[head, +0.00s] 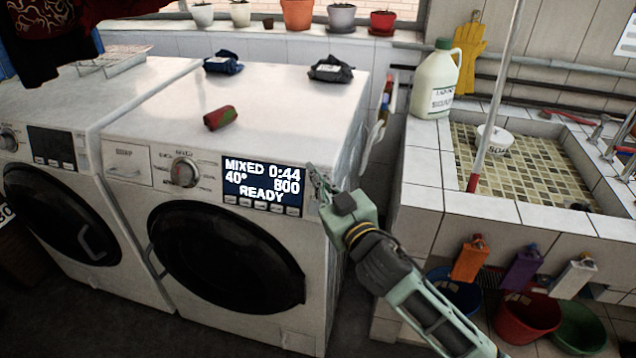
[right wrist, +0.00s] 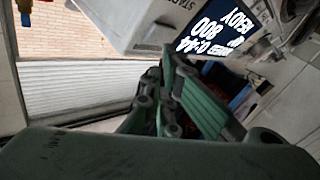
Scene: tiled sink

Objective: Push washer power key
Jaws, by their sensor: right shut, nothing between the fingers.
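The right-hand white washer (head: 235,245) has a lit display (head: 262,185) reading MIXED 0:44, 40°, 800, READY. A row of small keys (head: 265,206) runs below the text, and a round dial (head: 184,172) is to the left. My right gripper (head: 314,174) is shut and empty at the right end of the control panel, just right of the display. Its fingers hide that part of the panel, so I cannot tell whether they touch it or which key is there. In the right wrist view, my right gripper (right wrist: 168,62) is beside the lit display (right wrist: 221,33). My left gripper is not in view.
A second washer (head: 60,230) with a dark display stands on the left. A tiled sink (head: 420,190) with a detergent jug (head: 437,85) is at right, across a narrow gap.

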